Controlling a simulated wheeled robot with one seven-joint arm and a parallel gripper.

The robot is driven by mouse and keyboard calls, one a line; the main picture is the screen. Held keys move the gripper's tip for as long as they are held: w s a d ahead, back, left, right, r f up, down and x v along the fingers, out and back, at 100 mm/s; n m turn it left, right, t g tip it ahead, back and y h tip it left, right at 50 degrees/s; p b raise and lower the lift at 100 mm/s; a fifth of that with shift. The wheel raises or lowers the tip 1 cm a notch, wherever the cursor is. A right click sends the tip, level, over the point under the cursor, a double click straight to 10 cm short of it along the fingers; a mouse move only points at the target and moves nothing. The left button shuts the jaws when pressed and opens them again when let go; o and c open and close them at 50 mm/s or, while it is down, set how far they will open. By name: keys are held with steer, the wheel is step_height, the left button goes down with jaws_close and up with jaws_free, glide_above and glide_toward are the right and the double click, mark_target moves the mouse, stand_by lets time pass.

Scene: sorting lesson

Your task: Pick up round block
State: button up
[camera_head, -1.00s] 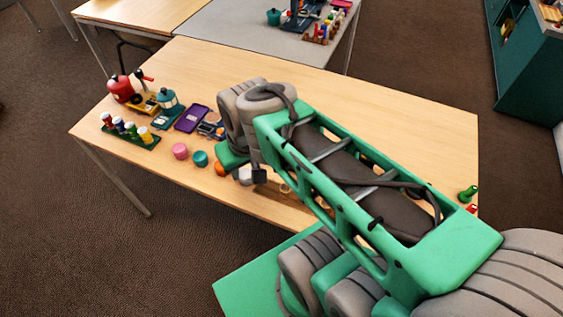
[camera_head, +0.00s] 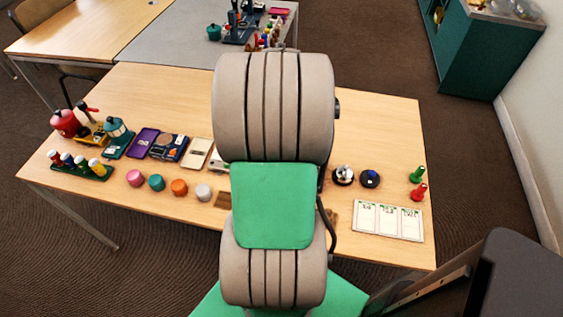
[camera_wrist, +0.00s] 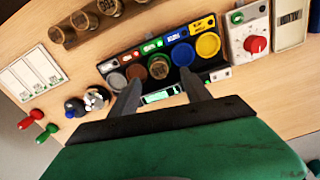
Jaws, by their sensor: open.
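In the wrist view my gripper (camera_wrist: 160,80) is open and empty, its two fingers apart over the near edge of a dark sorting tray (camera_wrist: 118,62) with round coloured spots and labels. A brown round piece (camera_wrist: 135,73) sits in the tray by the left fingertip; I cannot tell if it is loose. Several round wooden blocks (camera_wrist: 85,20) with marks on top stand in a wooden rack (camera_wrist: 70,41) beyond the tray. Which one is the round block is not clear. In the head view my arm hides the gripper, tray and blocks.
White cards (camera_head: 388,220), a green peg (camera_head: 417,174) and a red peg (camera_head: 418,192) lie at the right. A device with a red knob (camera_wrist: 256,44) stands beside the tray.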

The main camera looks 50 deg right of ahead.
step_height(320, 180, down, 7)
steer(key=shift+d+r, duration=0.1)
steer(key=shift+r, duration=0.05)
steer(key=shift+c, duration=0.3)
jaws_close()
stand_by(0.3)
